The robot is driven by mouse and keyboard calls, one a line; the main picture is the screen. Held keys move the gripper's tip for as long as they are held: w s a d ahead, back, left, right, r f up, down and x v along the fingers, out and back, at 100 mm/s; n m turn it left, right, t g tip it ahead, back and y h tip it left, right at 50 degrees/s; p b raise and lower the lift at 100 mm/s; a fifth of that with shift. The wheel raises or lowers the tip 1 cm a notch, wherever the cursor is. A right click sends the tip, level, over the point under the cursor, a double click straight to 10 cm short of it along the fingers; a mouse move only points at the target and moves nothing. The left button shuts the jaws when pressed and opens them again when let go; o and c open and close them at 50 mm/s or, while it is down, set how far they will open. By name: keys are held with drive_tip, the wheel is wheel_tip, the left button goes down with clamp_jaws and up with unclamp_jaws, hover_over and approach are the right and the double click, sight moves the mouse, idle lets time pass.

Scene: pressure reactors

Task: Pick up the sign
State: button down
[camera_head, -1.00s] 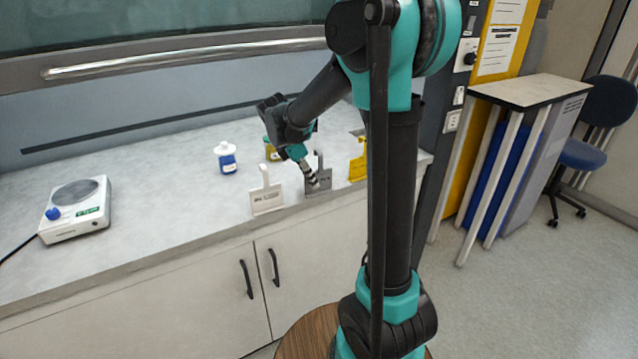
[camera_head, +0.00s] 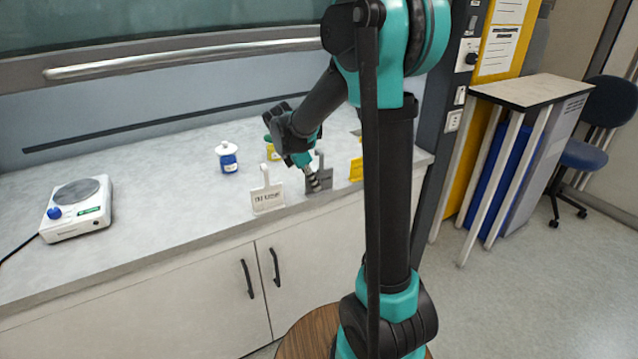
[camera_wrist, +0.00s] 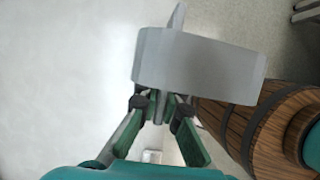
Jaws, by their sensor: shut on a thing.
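A grey sign (camera_head: 322,183) stands near the front edge of the counter, between a white sign (camera_head: 267,196) on its left and a yellow sign (camera_head: 356,169) on its right. My gripper (camera_head: 313,184) reaches down to the grey sign and covers part of it in the head view. In the wrist view the fingers of my gripper (camera_wrist: 161,104) are close together at the sign (camera_wrist: 200,62), shut on it. The sign's grey plate spans the upper middle there. I cannot tell whether it is clear of the counter.
A blue-labelled jar (camera_head: 227,158) and a yellow-labelled jar (camera_head: 272,151) stand behind the signs. A white hotplate (camera_head: 77,208) with a blue knob sits at the far left. The counter between hotplate and signs is clear. A side table (camera_head: 533,91) stands at the right.

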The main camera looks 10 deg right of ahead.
wheel_tip(320, 180, up, 10)
drive_tip(key=shift+r, duration=0.1)
idle(0.6)
drive_tip(key=shift+s, duration=0.1)
